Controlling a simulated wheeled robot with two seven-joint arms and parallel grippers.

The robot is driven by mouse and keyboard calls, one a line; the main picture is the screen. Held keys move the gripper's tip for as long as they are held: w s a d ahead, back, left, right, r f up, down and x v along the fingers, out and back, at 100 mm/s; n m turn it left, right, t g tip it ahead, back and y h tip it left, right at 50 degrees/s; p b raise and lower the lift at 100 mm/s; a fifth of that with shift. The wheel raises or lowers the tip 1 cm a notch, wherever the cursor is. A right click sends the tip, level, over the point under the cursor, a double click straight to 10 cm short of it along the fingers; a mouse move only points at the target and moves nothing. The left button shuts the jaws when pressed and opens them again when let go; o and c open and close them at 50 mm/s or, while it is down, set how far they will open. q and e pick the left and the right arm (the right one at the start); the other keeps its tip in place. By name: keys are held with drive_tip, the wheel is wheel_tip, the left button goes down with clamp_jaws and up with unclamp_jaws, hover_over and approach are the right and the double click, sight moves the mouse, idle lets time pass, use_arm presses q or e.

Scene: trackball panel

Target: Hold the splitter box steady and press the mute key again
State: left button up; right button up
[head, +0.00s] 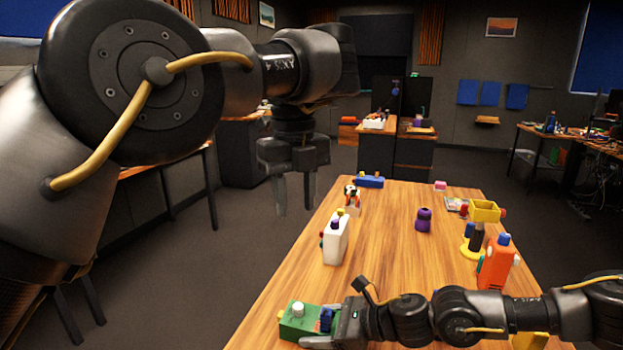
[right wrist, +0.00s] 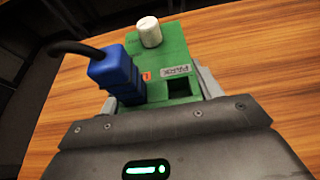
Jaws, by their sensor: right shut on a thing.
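A green box (head: 293,327), which I take to be the splitter box, sits at the near left of the wooden table. It has a white knob (right wrist: 149,32), a blue plug (right wrist: 117,76) with a black cable, an empty dark socket and a small label. My right gripper (head: 325,333) is shut on the green box, its fingers on either side in the right wrist view. My left gripper (head: 295,208) is open and empty in the air beside the table's left edge, fingers pointing down. I cannot tell which part is the mute key.
A blue thing (head: 369,182) lies at the far edge. The table's middle is mostly clear.

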use_arm(q)
drive_tip(key=shift+s+d, duration=0.1)
drive_tip(key=shift+d, duration=0.05)
drive_tip(key=c, duration=0.7)
clamp_jaws()
idle(0.7)
